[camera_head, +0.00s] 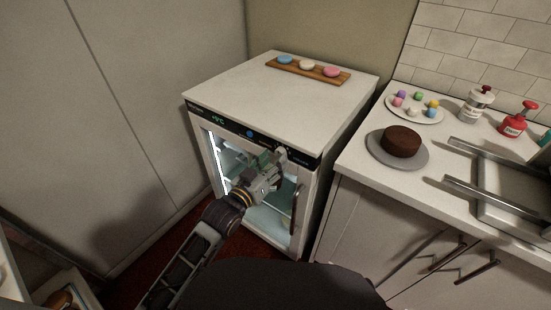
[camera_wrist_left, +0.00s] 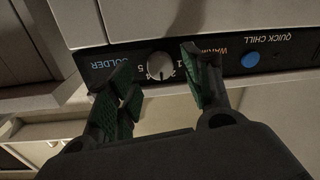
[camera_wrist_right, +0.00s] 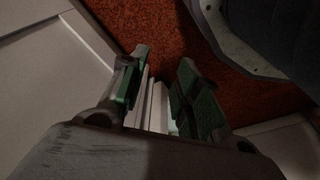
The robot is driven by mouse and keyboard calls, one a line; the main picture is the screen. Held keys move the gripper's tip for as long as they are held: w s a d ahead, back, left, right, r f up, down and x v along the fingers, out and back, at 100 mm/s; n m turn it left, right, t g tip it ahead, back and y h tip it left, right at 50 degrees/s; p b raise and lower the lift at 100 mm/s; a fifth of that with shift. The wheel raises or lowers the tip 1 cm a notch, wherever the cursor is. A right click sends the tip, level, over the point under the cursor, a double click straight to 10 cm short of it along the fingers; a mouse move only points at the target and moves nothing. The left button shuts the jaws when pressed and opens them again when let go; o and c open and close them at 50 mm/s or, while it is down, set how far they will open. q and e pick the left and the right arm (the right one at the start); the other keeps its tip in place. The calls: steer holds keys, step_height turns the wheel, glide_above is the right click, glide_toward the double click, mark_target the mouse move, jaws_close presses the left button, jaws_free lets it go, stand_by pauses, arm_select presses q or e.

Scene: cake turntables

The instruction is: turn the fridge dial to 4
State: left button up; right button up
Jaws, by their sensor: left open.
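The fridge (camera_head: 335,103) stands in the middle of the head view, with a dark control panel along its top front edge. Its dial (camera_wrist_left: 159,65) is a pale round knob in the left wrist view, with numbers around it that appear upside down; its exact setting is hard to read. My left gripper (camera_wrist_left: 160,82) is open, with one finger on each side of the dial and gaps between fingers and knob. In the head view my left gripper (camera_head: 279,158) is at the panel and hides the dial. My right gripper (camera_wrist_right: 160,85) is open and empty.
A blue button (camera_head: 250,133) sits on the panel beside the dial. A wooden board (camera_head: 292,70) with pastel discs lies on the fridge. The counter at right holds a chocolate cake (camera_head: 403,141) and pump bottles. Red floor (camera_wrist_right: 158,28) lies below my right gripper.

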arm_select(q)
steer(key=shift+w+d, duration=0.25)
steer(key=shift+w, duration=0.25)
steer(key=shift+w+d, duration=0.15)
steer(key=shift+w, duration=0.15)
arm_select(e)
steer(key=shift+s+a+r, duration=0.15)
steer(key=shift+s+r, duration=0.2)
steer(key=shift+w, duration=0.15)
arm_select(q)
steer(key=c, duration=1.1)
arm_select(e)
steer(key=shift+w+r, duration=0.15)
steer(key=shift+w, duration=0.25)
arm_select(q)
steer(key=shift+o, duration=0.2)
